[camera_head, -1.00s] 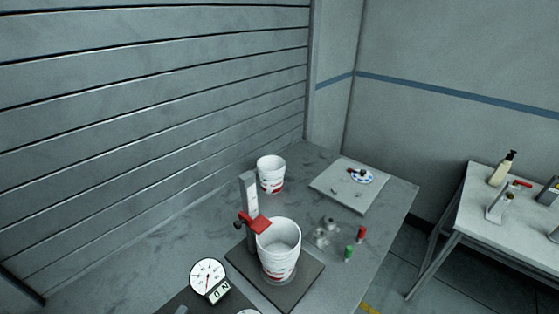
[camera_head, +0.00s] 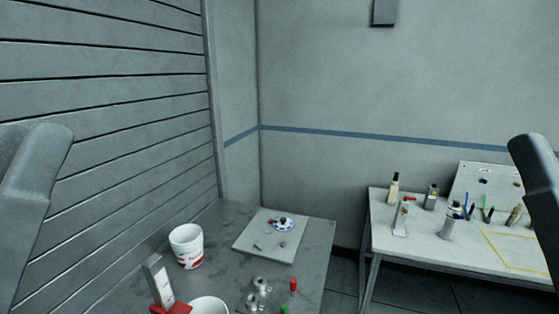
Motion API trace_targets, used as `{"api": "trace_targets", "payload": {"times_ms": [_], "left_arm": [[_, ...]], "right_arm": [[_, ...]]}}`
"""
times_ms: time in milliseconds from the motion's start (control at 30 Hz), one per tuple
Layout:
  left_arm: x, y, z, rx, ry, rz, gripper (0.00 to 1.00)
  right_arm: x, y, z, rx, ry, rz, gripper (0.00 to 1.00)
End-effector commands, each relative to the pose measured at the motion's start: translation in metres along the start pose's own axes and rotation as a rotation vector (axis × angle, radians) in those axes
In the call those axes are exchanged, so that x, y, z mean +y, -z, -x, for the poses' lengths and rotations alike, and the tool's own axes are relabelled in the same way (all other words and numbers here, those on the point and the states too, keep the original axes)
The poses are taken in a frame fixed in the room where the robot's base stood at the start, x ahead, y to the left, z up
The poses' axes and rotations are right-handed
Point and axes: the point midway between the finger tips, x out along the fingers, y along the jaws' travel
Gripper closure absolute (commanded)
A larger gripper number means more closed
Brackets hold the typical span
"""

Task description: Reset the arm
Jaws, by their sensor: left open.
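A grey part of my left arm (camera_head: 38,195) stands upright at the left edge, apart from the table. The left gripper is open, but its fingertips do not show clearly. A grey part of my right arm (camera_head: 540,195) stands at the right edge. No right gripper jaws show. Neither arm touches any object in view.
The near grey table (camera_head: 312,247) holds a white bucket (camera_head: 187,247), a second white bucket (camera_head: 209,306) cut off below, a red-clamped stand (camera_head: 158,282) and a light board (camera_head: 262,245). A side table (camera_head: 420,240) holds bottles and tools. The space between my arms is clear.

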Motion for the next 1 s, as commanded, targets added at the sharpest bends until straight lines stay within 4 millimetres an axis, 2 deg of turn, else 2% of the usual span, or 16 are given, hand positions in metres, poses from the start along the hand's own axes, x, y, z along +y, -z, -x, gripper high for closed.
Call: {"api": "trace_targets", "payload": {"times_ms": [33,100,200,367,600,700,833,1000], "left_arm": [[-0.012,0.007,-0.001,0.006,0.058,-0.115,0.39],[-0.035,-0.001,0.003,-0.045,0.154,-0.311,0.39],[-0.029,0.026,-0.032,-0.047,0.143,-0.323,0.39],[-0.024,0.059,-0.073,-0.048,0.143,-0.321,0.39],[-0.013,0.127,-0.156,-0.048,0.142,-0.319,0.39],[-0.010,0.145,-0.179,-0.048,0.142,-0.318,0.39],[-0.009,0.155,-0.192,-0.049,0.142,-0.318,0.39],[-0.009,0.153,-0.190,-0.049,0.142,-0.318,0.39]], "right_arm": [[0.000,0.000,0.000,0.000,0.000,0.000,0.51],[0.000,0.000,0.000,0.000,0.000,0.000,0.51],[0.000,0.030,-0.032,-0.001,0.000,0.000,0.51],[0.000,0.067,-0.072,0.001,0.000,0.000,0.51],[0.001,0.140,-0.151,0.001,0.000,0.000,0.51],[0.001,0.160,-0.173,0.001,0.000,0.000,0.51],[0.001,0.171,-0.185,0.000,0.000,0.000,0.51],[0.001,0.169,-0.183,-0.001,0.000,0.000,0.51]]}}
